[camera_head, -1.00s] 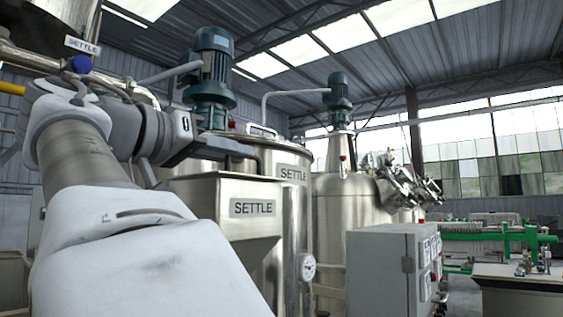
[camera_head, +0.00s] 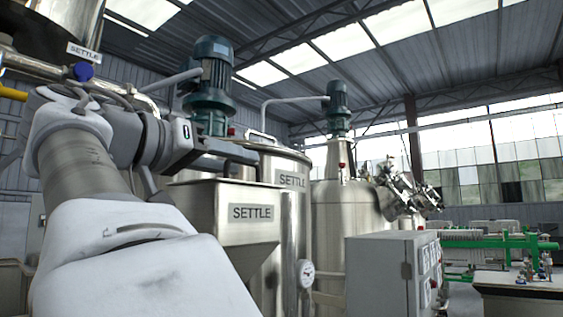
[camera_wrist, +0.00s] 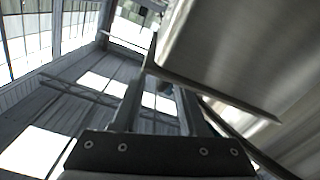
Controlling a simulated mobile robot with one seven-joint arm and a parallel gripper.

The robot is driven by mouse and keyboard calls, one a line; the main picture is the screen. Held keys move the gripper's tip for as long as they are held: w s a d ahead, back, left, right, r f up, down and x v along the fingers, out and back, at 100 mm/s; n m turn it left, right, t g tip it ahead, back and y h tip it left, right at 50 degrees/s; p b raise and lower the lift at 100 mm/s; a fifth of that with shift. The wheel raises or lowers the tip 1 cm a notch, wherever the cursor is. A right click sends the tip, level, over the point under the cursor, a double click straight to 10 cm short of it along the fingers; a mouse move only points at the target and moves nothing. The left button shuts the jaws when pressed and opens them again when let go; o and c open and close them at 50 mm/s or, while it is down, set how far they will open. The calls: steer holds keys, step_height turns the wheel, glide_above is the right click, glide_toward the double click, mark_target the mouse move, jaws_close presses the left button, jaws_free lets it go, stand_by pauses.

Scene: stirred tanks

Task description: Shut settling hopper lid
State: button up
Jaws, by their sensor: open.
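The settling hopper (camera_head: 232,235) is a steel box with a sloping lower part and a SETTLE plate, just right of my forearm in the head view. My gripper (camera_head: 245,163) is above its rim, pointing right. I cannot make out the lid clearly in the head view. In the wrist view my gripper (camera_wrist: 160,100) is open, its two fingers reaching up the picture with nothing seen between them. A steel surface with a flanged edge (camera_wrist: 225,92) is close to the fingers at upper right; I cannot tell whether it is hopper wall or lid, or whether they touch.
A tall steel tank (camera_head: 293,215) with a SETTLE plate stands right behind the hopper, with a green motor (camera_head: 211,88) above. Another motor-topped tank (camera_head: 340,205) is further right. A grey control cabinet (camera_head: 378,270) stands at front right.

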steer(key=p+v, duration=0.3)
steer(key=v, duration=1.4)
steer(key=shift+s+a, duration=0.15)
